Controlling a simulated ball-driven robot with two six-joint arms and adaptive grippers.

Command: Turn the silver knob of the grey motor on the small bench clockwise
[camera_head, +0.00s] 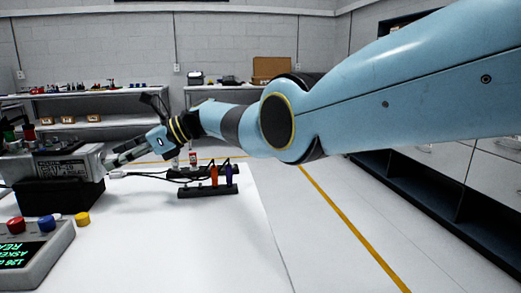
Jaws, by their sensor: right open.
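The grey motor (60,165) sits at the left on a black block (58,196), with a label on its side facing me. Its right end meets the fingertips of my right gripper (118,155). My right arm comes in from the right across the view, and its gripper points left and down at that end. The gripper is open. The silver knob is not clearly visible; it is small and lies at or behind the fingertips. I cannot tell whether the fingers touch it. My left gripper is not in view.
A control box (35,255) with coloured buttons and a green-lit display stands at the front left. A black rack (208,191) holds orange and purple items, with cables behind. The white bench top (190,245) is clear in front. Shelves (100,89) stand behind.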

